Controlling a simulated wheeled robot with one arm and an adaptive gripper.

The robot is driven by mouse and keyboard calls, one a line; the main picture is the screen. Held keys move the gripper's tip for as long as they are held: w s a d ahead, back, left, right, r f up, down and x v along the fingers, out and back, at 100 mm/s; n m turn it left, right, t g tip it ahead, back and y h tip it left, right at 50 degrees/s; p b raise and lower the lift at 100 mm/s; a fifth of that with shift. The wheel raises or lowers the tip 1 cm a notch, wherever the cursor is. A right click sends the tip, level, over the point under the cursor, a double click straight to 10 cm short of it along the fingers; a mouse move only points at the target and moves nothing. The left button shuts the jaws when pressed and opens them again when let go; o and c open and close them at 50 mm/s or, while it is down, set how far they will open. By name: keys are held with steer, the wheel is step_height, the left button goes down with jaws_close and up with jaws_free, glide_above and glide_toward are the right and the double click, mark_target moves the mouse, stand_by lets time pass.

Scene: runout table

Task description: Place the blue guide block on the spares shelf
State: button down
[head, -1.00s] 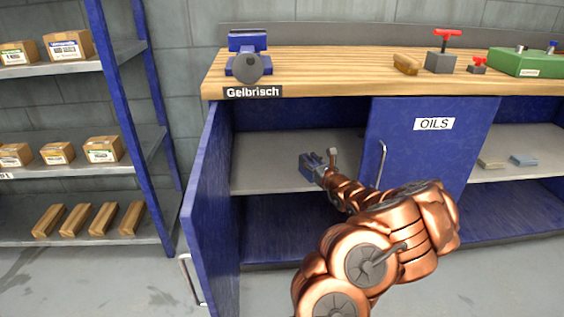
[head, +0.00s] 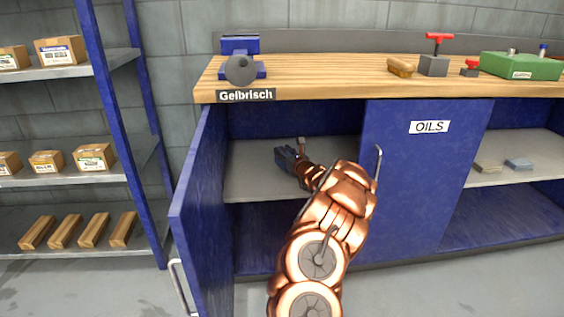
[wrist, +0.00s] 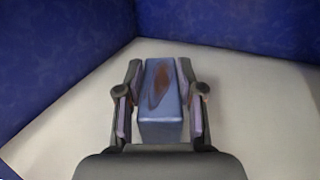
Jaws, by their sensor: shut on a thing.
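My gripper (head: 288,160) is inside the open left bay of the blue cabinet, over its grey shelf board (head: 250,183). In the wrist view my gripper (wrist: 160,68) is shut on the blue guide block (wrist: 160,122), with one finger along each side. The block has a brown patch on top and points away from the wrist toward the bay's blue walls. In the head view the block is small and dark at the gripper's end. I cannot tell whether it touches the board. No label reading spares is visible.
The open left door (head: 197,215) stands left of my arm. The closed OILS door (head: 415,175) is at its right. The wooden worktop (head: 330,72) is above, with a blue vise (head: 241,62) on it. The shelf around the block looks bare.

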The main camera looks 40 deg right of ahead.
steer(key=shift+w+d, duration=0.1)
steer(key=shift+w, duration=0.4)
step_height(320, 180, down, 4)
steer(key=shift+w+r+b, duration=0.1)
steer(key=shift+r+b, duration=0.05)
steer(key=shift+b, duration=0.85)
steer(key=shift+r, duration=0.1)
steer(key=c, duration=0.7)
jaws_free()
steer(key=shift+s, duration=0.3)
steer(key=p+v, duration=0.3)
steer(key=v, duration=0.8)
steer(key=shift+s, duration=0.25)
